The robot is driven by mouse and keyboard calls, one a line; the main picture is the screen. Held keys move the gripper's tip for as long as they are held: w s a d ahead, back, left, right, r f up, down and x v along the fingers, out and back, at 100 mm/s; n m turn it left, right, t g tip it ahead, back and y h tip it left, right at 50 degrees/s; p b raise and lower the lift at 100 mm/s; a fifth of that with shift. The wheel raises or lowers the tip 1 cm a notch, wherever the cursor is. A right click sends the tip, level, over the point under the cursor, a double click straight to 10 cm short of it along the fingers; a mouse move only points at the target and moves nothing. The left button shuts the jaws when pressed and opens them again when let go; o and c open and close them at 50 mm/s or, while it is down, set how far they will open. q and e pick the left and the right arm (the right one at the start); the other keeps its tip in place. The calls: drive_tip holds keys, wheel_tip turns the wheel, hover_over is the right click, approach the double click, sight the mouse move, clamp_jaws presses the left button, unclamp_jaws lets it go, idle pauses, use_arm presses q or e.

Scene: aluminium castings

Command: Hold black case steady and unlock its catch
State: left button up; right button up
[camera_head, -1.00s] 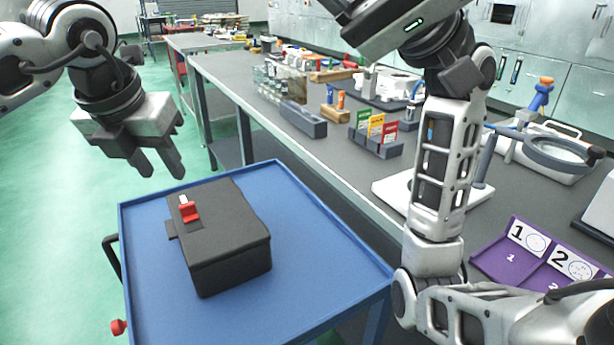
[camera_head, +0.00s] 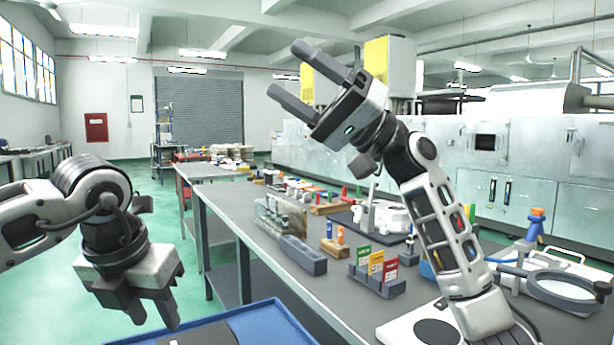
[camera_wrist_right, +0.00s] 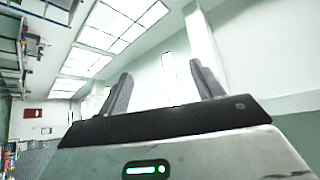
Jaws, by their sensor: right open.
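The black case (camera_head: 208,338) shows only as a dark sliver of its top at the bottom edge of the head view; the rest, with its red catch, is out of frame. It is on the blue trolley top (camera_head: 268,315). My left gripper (camera_head: 152,318) points down at the lower left, beside and above the trolley, with its fingers apart and nothing between them. My right gripper (camera_head: 288,70) is raised high above the workbench, pointing up and left, open and empty. In the right wrist view its fingers (camera_wrist_right: 161,75) are spread against ceiling and wall.
The long grey workbench (camera_head: 232,222) runs beside the trolley. It carries a rack with coloured cards (camera_head: 375,270), a dark grey block (camera_head: 303,255) and a magnifier (camera_head: 565,288). Open green floor (camera_head: 165,205) lies to the left.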

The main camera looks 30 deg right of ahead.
drive_tip(key=w+d+f+m+h, duration=0.15)
drive_tip(key=w+f+h, duration=0.25)
drive_tip(key=f, duration=1.1)
drive_tip(key=w+f+m+h, duration=0.3)
drive_tip(key=w+f, duration=0.1)
drive_tip(key=f, duration=1)
drive_tip(key=d+f, duration=0.1)
drive_tip(key=f, duration=0.3)
drive_tip(key=s+d+f+g+h, duration=0.1)
drive_tip(key=f, duration=0.2)
drive_tip(key=d+f+m+g+h, duration=0.1)
drive_tip(key=f, duration=0.3)
drive_tip(key=shift+s+d+f, duration=0.15)
drive_tip(key=shift+s+f, duration=0.2)
drive_tip(key=shift+f, duration=0.2)
drive_tip(key=x, duration=1.1)
drive_tip(key=shift+w+a, duration=0.2)
drive_tip(key=shift+a, duration=0.2)
